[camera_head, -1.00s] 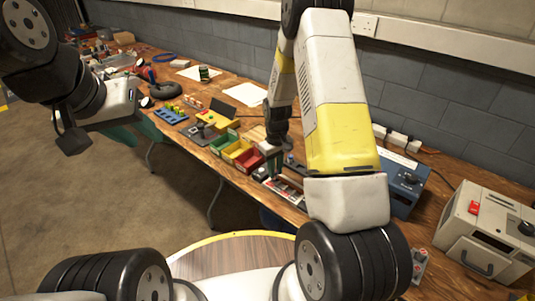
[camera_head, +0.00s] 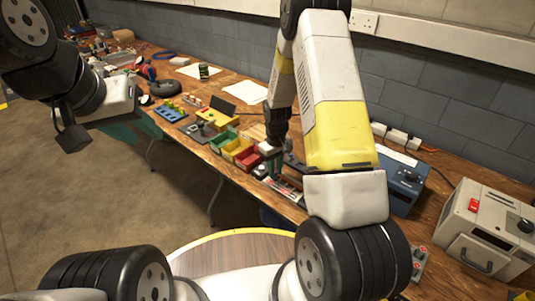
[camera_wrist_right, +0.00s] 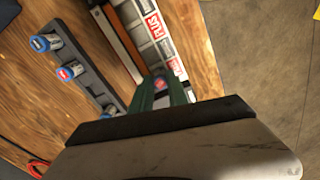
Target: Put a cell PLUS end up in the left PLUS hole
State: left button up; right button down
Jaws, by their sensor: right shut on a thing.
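The charger (camera_head: 287,188), a long tray with red and white PLUS labels, lies near the bench's front edge. It also shows in the right wrist view (camera_wrist_right: 150,35). A dark rack (camera_wrist_right: 85,55) beside the charger holds several blue-wrapped cells (camera_wrist_right: 68,72).
Green, yellow and red bins (camera_head: 240,150) stand left of the charger. A blue box (camera_head: 404,183) and a beige instrument (camera_head: 485,232) stand to its right. My right arm hides part of the bench. Bare wood shows around the rack.

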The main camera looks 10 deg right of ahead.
jog(key=shift+f, duration=0.3)
dwell(0.4)
jog(key=c, duration=1.2)
grip_release()
jog(key=shift+r, duration=3.5)
